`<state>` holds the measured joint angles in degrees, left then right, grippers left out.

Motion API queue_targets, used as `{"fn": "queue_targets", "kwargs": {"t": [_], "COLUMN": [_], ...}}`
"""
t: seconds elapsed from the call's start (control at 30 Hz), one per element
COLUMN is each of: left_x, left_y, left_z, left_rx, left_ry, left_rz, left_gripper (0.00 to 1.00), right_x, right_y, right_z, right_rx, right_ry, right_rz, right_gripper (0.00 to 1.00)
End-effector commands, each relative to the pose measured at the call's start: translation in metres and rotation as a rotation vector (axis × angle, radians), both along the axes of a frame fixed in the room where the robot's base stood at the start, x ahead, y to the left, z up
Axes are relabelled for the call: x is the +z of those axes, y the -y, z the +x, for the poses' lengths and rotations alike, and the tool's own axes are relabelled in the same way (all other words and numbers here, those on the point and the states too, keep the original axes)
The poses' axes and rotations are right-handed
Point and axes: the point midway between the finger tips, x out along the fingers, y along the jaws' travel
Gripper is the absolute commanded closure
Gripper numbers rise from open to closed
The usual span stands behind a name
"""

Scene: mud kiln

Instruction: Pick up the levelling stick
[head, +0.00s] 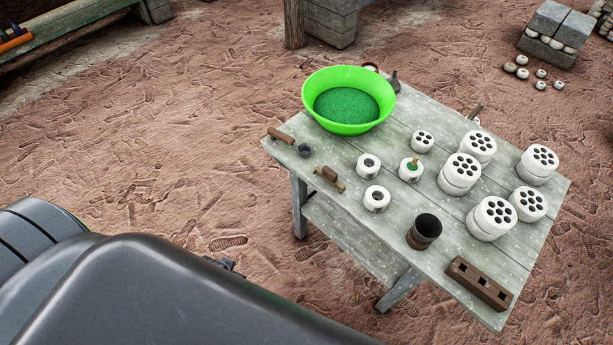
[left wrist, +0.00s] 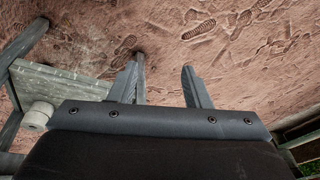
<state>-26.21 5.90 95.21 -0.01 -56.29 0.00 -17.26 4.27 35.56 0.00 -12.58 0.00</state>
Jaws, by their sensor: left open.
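On the grey plank table (head: 400,130) in the head view, a short light wooden stick (head: 329,184) lies by the near left edge, against a small brown block (head: 328,173). I cannot tell for certain that it is the levelling stick. A brown wooden handle (head: 281,135) lies at the left corner, beside a small dark grey piece (head: 304,150). In the left wrist view, my left gripper (left wrist: 163,80) is open and empty, with bare ground beyond its fingers. In the head view my arm hides most of it, off the table's left side. My right gripper is not in view.
A green bowl of green material (head: 350,90) stands at the table's back. White pierced cylinders (head: 495,215), small white pots (head: 376,198), a dark cup (head: 424,231) and a brown holed block (head: 480,284) stand to the right.

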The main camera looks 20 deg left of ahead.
Motion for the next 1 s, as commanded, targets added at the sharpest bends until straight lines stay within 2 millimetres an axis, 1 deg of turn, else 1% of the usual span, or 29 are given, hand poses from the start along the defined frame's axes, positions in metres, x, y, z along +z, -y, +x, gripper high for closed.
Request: {"fn": "queue_targets", "kwargs": {"t": [0.03,0.1,0.2,0.43,0.53,0.63,0.77,0.87,0.97,1.0], "left_x": [0.019,0.044,0.075,0.131,0.153,0.164,0.165,0.164,0.162,0.162], "left_y": [0.000,0.002,0.004,0.010,0.015,0.021,0.028,0.034,0.042,0.046], "left_z": [0.006,0.011,0.015,0.021,0.030,0.048,0.073,0.096,0.126,0.139], "left_rx": [-0.001,-0.001,0.001,0.024,0.063,0.134,0.226,0.300,0.385,0.423], "left_ry": [0.017,0.028,0.042,0.068,0.081,0.081,0.070,0.059,0.045,0.036], "left_rz": [0.004,0.007,0.010,0.005,-0.012,-0.046,-0.089,-0.121,-0.155,-0.171], "left_gripper": [0.56,0.56,0.56,0.56,0.56,0.56,0.56,0.56,0.56,0.56], "right_x": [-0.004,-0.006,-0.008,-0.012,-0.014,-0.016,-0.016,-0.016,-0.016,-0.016], "right_y": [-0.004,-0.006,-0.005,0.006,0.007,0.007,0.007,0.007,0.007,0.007], "right_z": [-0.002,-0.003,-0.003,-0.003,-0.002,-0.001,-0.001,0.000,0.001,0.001], "right_rx": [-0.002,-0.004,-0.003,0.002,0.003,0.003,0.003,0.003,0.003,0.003], "right_ry": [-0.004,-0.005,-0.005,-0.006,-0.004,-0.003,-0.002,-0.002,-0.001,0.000], "right_rz": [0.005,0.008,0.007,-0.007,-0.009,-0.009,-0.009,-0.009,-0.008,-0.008], "right_gripper": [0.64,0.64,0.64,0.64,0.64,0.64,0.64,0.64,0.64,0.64]}}
